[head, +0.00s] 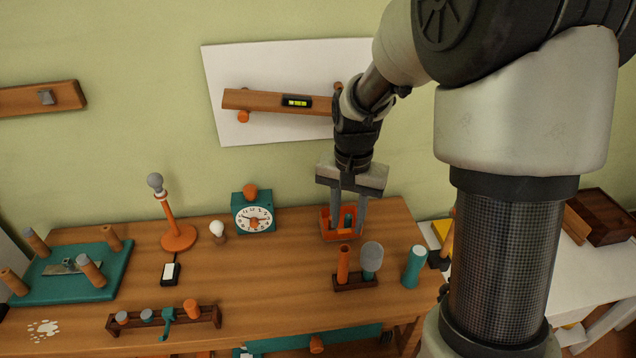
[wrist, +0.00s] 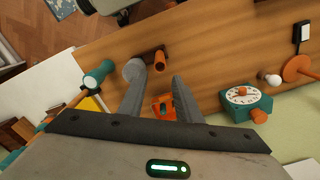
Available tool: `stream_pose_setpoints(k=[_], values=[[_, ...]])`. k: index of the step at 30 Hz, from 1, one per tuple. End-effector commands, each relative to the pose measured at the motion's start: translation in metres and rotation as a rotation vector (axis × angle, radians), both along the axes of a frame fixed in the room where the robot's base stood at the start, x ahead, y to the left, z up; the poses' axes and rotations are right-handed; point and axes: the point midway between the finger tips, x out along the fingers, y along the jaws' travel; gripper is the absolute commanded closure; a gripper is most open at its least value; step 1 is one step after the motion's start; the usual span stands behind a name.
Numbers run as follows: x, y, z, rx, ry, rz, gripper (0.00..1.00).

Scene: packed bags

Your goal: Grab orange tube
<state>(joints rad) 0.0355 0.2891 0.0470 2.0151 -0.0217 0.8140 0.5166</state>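The orange tube (head: 343,264) stands upright in a small dark wooden stand (head: 355,284) near the table's right side. The tube also shows in the wrist view (wrist: 161,61), beyond the fingertips. My gripper (head: 348,230) is open, pointing down, above and behind the tube, apart from it. No held object shows between its fingers (wrist: 158,84). An orange open holder (head: 326,223) with a teal part is behind the fingers; they partly hide it.
A teal cylinder (head: 413,267) stands right of the stand. A teal clock (head: 252,214), orange lamp stand (head: 178,236) and white bulb (head: 218,230) are to the left. A wooden rack (head: 165,318) lies at the front. The table (head: 265,275) is clear left of the stand.

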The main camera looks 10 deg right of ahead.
Motion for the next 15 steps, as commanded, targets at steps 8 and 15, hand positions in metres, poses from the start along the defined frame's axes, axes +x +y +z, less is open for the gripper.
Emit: stream_pose_setpoints(k=[8,15], values=[[0.004,0.001,-0.047,0.002,0.03,-0.025,0.69],[0.003,0.001,-0.1,0.003,0.03,-0.024,0.69]])
